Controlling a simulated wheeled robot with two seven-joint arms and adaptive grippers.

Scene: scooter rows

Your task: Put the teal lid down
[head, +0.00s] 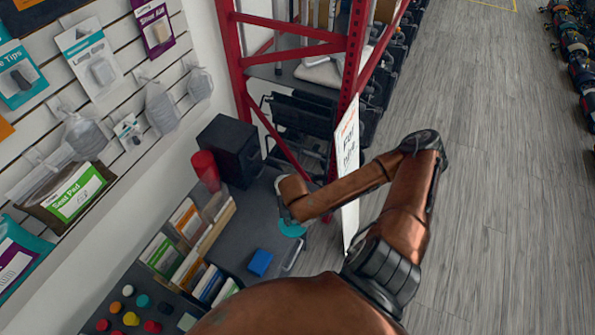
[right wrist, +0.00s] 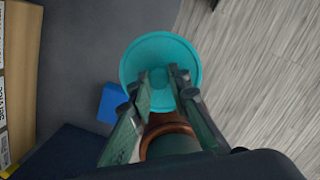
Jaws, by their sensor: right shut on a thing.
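The teal lid (head: 293,230) is round with a small knob, partly hidden by my right gripper in the head view. In the right wrist view the lid (right wrist: 160,48) is seen from above, with the gripper (right wrist: 168,82) shut on its knob. The lid overlaps the boundary between the dark grey desk top (head: 240,235) and the wooden floor in that view. I cannot tell whether it touches the desk or hangs above it. My left gripper is not in view.
A blue block (head: 260,262) lies on the desk beside the lid, with a pale flat object (head: 293,254) nearby. A white sign (head: 348,170) and red rack (head: 340,100) stand close to my arm.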

